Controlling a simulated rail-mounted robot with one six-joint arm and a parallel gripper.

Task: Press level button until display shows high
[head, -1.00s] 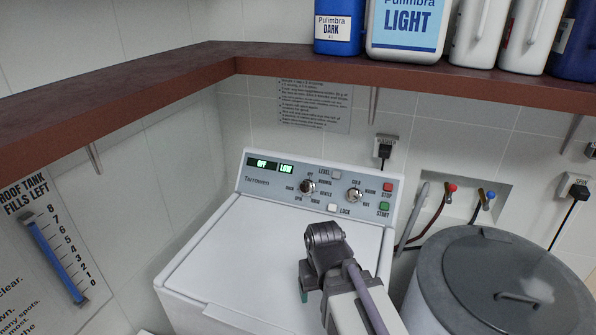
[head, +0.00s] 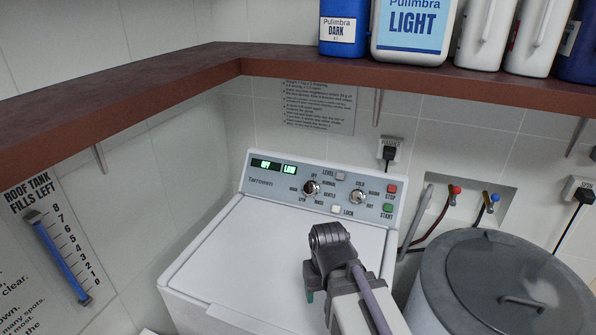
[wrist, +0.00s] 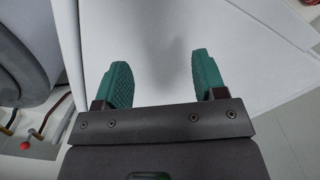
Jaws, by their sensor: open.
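The white washing machine (head: 235,245) stands in the middle of the head view, with a grey control panel along its back. The display (head: 274,167) on the panel reads OFF and LOW. The LEVEL button (head: 340,176) is a small pale square right of the LEVEL label. My gripper (head: 309,296) is over the machine's lid, in front of the panel and apart from the button; my arm hides most of it. In the wrist view its two green fingers (wrist: 163,78) are apart with nothing between them, above the white lid.
The panel also carries two knobs (head: 311,187), a red STOP button (head: 391,189), a green START button (head: 387,208) and a pale LOCK button (head: 336,209). A brown shelf (head: 300,71) with bottles overhangs behind. A grey lidded drum (head: 500,280) stands at right.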

